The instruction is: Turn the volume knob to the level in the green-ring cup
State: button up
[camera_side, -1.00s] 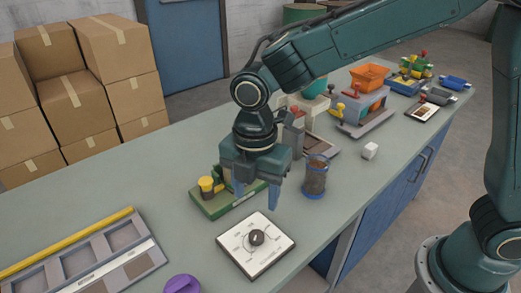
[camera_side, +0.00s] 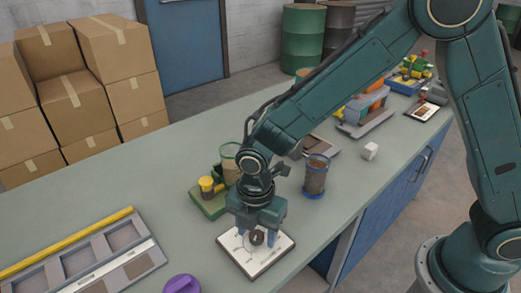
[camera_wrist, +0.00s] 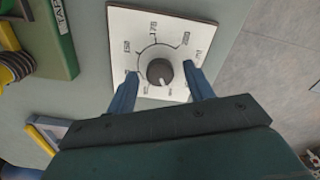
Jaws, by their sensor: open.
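The dark round volume knob (camera_side: 257,237) sits in the middle of a white dial plate (camera_side: 253,265). In the wrist view the knob (camera_wrist: 159,71) has numbers around it, including 150, 175 and 200, and a pale mark at its lower edge. My gripper (camera_side: 256,239) points down over the plate, open, with one finger on each side of the knob; gaps show between fingers and knob in the wrist view. The clear green-ring cup (camera_side: 231,153) stands behind my gripper, partly hidden, with tan contents; its level cannot be read here.
A blue-ringed cup (camera_side: 315,177) with brown contents stands to the right. A green base with a yellow part (camera_side: 206,184) is close behind the plate. A compartment tray (camera_side: 72,262) and a purple object (camera_side: 182,285) lie left. A white block (camera_side: 370,151) is farther right.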

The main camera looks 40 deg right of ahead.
jog(key=c, duration=1)
jog(key=shift+o, duration=0.2)
jog(key=m, duration=0.9)
jog(key=shift+m, duration=0.4)
jog(key=m, duration=0.4)
jog(key=shift+m, duration=0.3)
jog(key=m, duration=0.4)
jog(key=shift+m, duration=0.3)
